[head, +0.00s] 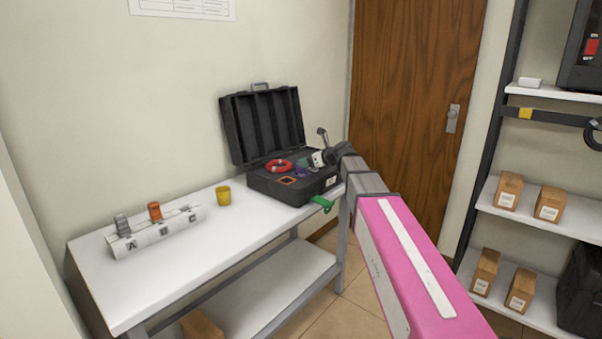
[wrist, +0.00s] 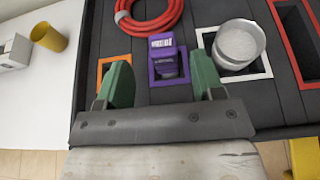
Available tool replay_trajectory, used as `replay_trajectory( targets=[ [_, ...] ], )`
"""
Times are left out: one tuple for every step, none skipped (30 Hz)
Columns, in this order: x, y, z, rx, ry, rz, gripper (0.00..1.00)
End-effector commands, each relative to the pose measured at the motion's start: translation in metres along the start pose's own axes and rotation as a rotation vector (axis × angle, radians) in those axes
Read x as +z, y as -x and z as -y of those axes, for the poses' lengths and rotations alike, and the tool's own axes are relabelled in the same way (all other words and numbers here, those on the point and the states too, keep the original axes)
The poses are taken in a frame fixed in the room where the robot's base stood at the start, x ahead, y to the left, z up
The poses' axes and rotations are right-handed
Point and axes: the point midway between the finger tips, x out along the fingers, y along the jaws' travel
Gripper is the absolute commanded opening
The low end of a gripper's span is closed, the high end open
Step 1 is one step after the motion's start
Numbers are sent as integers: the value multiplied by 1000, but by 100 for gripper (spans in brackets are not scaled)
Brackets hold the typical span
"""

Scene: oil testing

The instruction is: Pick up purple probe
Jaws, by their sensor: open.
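The purple probe (wrist: 165,55) stands in a purple-framed slot of the black case in the wrist view. It also shows small in the head view (head: 302,172), partly hidden by my arm. My gripper (wrist: 162,82) is open, with its green fingers on either side of the purple slot, and the probe lies between and just beyond the fingertips. The fingers hold nothing. The open black case (head: 275,185) stands on the right end of the white table.
Beside the probe are an orange-framed slot (wrist: 108,62), a white-framed slot holding a metal cup (wrist: 238,44), and a red coiled hose (wrist: 150,22). A yellow cup (head: 223,196) and a white rack (head: 155,231) with two probes stand left on the table. The case lid is upright behind.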

Motion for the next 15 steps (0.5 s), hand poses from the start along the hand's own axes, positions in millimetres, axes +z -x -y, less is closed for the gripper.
replay_trajectory(
  targets=[
    [0,-4,1,0,0,0,62],
    [0,-7,2,0,0,-1,62],
    [0,-11,2,1,0,-1,62],
    [0,-15,3,1,0,-1,62],
    [1,-20,4,1,0,-1,62],
    [1,-26,5,2,0,-2,62],
    [1,-30,5,2,0,-2,62],
    [1,-35,5,2,0,-2,62],
    [1,-40,5,1,1,-1,62],
    [1,-44,4,1,1,-1,62],
    [1,-46,4,1,1,-1,62],
    [1,-49,4,1,1,-1,62],
    [1,-50,4,1,1,-1,62],
    [1,-50,4,0,1,-1,62],
    [1,-50,4,0,1,-1,62]
  ],
)
